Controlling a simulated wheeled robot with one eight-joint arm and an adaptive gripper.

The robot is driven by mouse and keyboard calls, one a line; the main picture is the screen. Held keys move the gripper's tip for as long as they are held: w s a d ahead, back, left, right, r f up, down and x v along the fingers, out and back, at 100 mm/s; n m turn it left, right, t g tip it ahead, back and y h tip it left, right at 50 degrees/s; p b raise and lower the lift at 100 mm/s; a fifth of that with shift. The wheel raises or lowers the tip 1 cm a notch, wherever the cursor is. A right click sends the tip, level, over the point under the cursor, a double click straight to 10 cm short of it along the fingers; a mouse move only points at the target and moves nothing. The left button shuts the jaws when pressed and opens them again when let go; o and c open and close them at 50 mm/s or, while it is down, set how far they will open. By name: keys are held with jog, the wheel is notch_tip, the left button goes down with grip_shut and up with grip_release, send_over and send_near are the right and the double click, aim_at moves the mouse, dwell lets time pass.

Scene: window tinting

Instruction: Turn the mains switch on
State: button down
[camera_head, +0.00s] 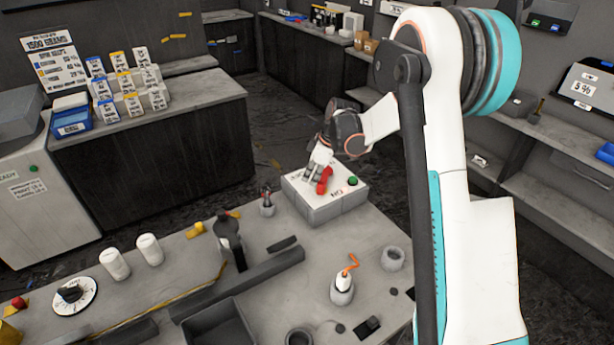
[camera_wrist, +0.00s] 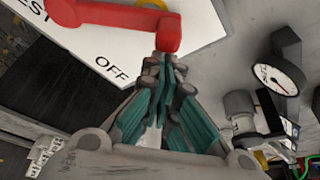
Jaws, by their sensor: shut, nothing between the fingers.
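The mains switch is a red lever (camera_head: 325,181) on a grey-white box (camera_head: 326,209) at the back of the bench. In the wrist view the red lever (camera_wrist: 105,17) lies across the top, with its bent end just beyond my fingertips. The word OFF (camera_wrist: 112,68) is printed on the white panel beside it. My gripper (camera_wrist: 165,60) is shut and empty, with its tips close to the lever's end; I cannot tell whether they touch. In the head view my gripper (camera_head: 312,172) is at the lever's left side, over the box top.
A green button (camera_head: 352,181) sits on the same box, right of the lever. A small pot with tools (camera_head: 267,204) stands left of the box. In the wrist view a round dial gauge (camera_wrist: 276,79) is at the right. A holder with an orange hooked tool (camera_head: 343,285) stands nearer.

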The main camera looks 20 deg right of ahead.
jog(key=shift+s+d, duration=0.15)
jog(key=shift+d, duration=0.05)
dwell(0.4)
jog(key=a, duration=0.1)
jog(key=w+a, duration=0.1)
jog(key=a, duration=0.1)
jog(key=shift+w+a+f+b, duration=0.1)
jog(key=shift+w+a+b, duration=0.15)
jog(key=shift+w+b, duration=0.15)
jog(key=p+v, duration=0.2)
jog(key=v, duration=0.8)
jog(key=shift+w, duration=0.35)
jog(key=shift+s+a, duration=0.1)
